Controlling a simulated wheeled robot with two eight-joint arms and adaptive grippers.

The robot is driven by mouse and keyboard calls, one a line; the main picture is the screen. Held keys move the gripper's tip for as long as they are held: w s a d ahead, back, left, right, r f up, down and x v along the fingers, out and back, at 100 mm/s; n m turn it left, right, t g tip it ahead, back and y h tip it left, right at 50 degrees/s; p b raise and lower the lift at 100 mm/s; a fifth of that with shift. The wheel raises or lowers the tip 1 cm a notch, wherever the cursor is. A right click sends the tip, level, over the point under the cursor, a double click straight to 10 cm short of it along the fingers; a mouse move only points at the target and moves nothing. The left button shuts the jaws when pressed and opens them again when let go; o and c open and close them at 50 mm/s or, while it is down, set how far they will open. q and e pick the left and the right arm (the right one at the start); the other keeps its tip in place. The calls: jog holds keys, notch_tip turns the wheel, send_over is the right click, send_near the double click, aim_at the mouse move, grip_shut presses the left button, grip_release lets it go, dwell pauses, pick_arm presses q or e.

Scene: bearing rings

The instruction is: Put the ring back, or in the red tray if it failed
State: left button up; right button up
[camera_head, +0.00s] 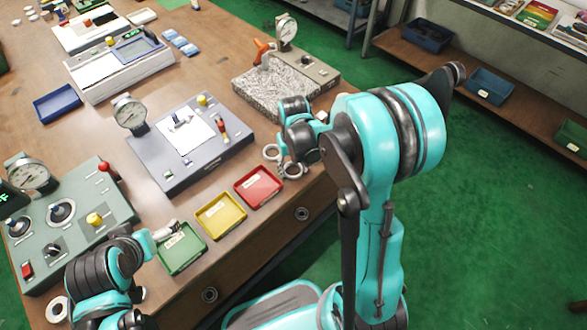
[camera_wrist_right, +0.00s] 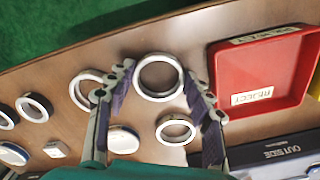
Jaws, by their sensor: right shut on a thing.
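My right gripper (camera_wrist_right: 160,85) is shut on a silver bearing ring (camera_wrist_right: 160,97), with one purple-lined finger on each side of it. How high the ring is above the table is unclear. In the head view my right gripper (camera_head: 297,158) is at the table's near edge, and the ring (camera_head: 293,177) shows below it. A loose ring (camera_wrist_right: 163,122) lies beside the held one, and another (camera_wrist_right: 76,83) lies left of the fingers. The red tray (camera_head: 248,196), labelled REJECT in the right wrist view (camera_wrist_right: 222,85), looks empty. My left gripper (camera_head: 160,232) is near the green tray; its fingers are unclear.
A yellow tray (camera_head: 205,232) and a green tray (camera_head: 180,266) stand in a row with the red one. A grey gauge station (camera_head: 170,165) is behind them. A speckled stone block (camera_head: 265,95) stands behind my right gripper. More rings (camera_wrist_right: 33,119) lie at left.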

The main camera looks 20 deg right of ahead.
jog(key=shift+s+r, duration=0.1)
jog(key=o, duration=1.2)
